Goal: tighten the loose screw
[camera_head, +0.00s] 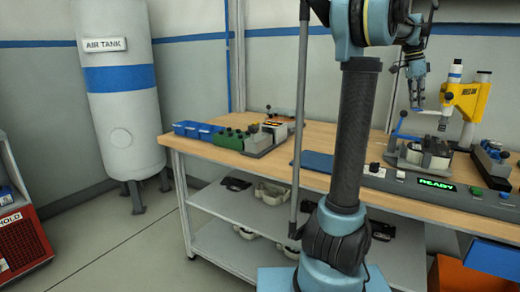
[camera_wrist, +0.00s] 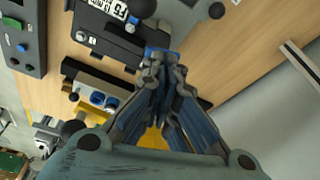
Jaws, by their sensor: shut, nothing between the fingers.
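My gripper (camera_head: 417,101) hangs above the bench in the head view, at the left of a yellow tool stand (camera_head: 466,97). Its fingers point down and are shut with nothing between them. The closed fingertips also show in the wrist view (camera_wrist: 160,57). Below and a little right of the gripper stands a fixture (camera_head: 411,156) holding a pale part with a dark top (camera_head: 437,147). The gripper looks apart from that part. I cannot make out the loose screw in either view.
The wooden bench (camera_head: 310,139) carries blue bins (camera_head: 193,130), green-and-grey blocks (camera_head: 245,140) and a console with a lit "READY" display (camera_head: 436,185). Shelves below hold pale parts (camera_head: 271,192). An air tank (camera_head: 122,100) stands left. Floor is clear at the front left.

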